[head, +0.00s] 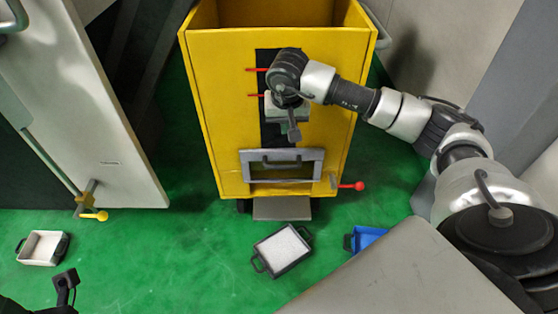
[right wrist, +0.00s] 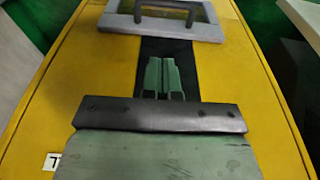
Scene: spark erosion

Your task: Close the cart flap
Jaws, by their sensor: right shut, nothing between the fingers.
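The yellow cart (head: 222,125) stands upright in the middle of the head view with an open top. A grey frame with a dark handle, seemingly the flap (head: 313,168), is low on its front; it also shows at the top of the right wrist view (right wrist: 110,22). I cannot tell whether it stands open or closed. My right gripper (head: 294,135) is shut and empty in front of the cart's dark vertical strip (head: 268,135), above the frame. In the wrist view its fingertips (right wrist: 160,62) point toward the handle, apart from it.
Red levers (head: 256,70) and a red-knobbed lever (head: 352,186) stick out of the cart. Trays lie on the green floor: one with pale contents (head: 283,249), a blue one (head: 370,237) and a white one (head: 42,247). A pale door panel (head: 75,100) stands left.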

